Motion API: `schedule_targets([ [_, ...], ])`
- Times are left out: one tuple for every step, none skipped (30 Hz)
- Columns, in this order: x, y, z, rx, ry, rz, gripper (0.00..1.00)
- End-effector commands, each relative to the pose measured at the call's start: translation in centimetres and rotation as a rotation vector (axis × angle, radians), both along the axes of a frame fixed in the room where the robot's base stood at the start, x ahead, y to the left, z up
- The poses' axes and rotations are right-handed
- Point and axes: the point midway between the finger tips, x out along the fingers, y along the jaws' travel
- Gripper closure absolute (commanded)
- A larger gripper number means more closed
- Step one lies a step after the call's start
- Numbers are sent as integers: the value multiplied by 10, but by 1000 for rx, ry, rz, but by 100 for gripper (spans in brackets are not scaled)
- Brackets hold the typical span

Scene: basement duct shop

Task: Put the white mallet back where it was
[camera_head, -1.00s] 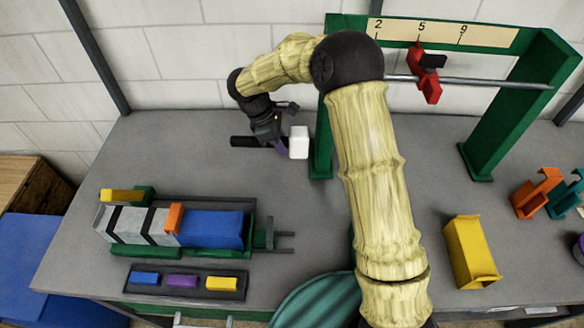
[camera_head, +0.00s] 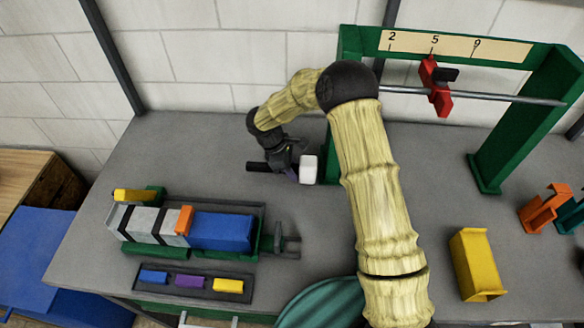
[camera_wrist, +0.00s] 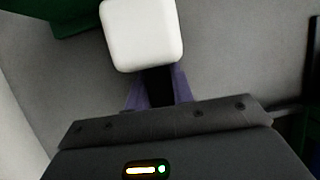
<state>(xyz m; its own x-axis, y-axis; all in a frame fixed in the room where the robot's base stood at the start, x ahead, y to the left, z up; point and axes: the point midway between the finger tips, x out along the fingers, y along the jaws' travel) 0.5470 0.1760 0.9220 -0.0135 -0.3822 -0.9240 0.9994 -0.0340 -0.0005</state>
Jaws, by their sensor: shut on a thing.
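The white mallet shows in the head view as a white block head (camera_head: 308,169) with a dark handle (camera_head: 258,167) pointing left. My gripper (camera_head: 291,172) is shut on the mallet near its head, at the back of the grey bench, just left of the green frame's left post. In the wrist view the white head (camera_wrist: 142,35) sits just beyond my purple fingers (camera_wrist: 157,92), which close on the dark handle. I cannot tell whether the mallet touches the bench.
The green frame (camera_head: 500,140) carries a rod with a red slider (camera_head: 435,88). A fixture with a blue block (camera_head: 222,231) and a tray of small coloured blocks (camera_head: 190,283) lie front left. A yellow channel piece (camera_head: 476,265) and an orange bracket (camera_head: 543,208) stand right. The bench's back left is clear.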

Motion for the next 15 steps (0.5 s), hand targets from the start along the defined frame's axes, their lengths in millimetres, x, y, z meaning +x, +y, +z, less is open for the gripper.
schedule_targets([
  [1,0,1,0,-2,0,100],
  [1,0,1,0,-2,0,100],
  [1,0,1,0,-2,0,100],
  [1,0,1,0,-2,0,100],
  [1,0,1,0,-3,-1,100],
  [1,-1,1,0,-2,-2,100],
  [1,-1,0,0,-2,-2,100],
  [1,-1,-1,0,-2,-2,100],
  [1,-1,-2,-1,-2,-2,100],
  [0,0,-3,0,-1,-1,75],
  [0,0,-2,0,-1,-1,69],
  [0,0,-2,0,-1,-1,61],
  [0,1,-2,0,-1,0,55],
  [0,1,-2,0,-1,1,55],
  [0,1,-2,0,-1,3,55],
])
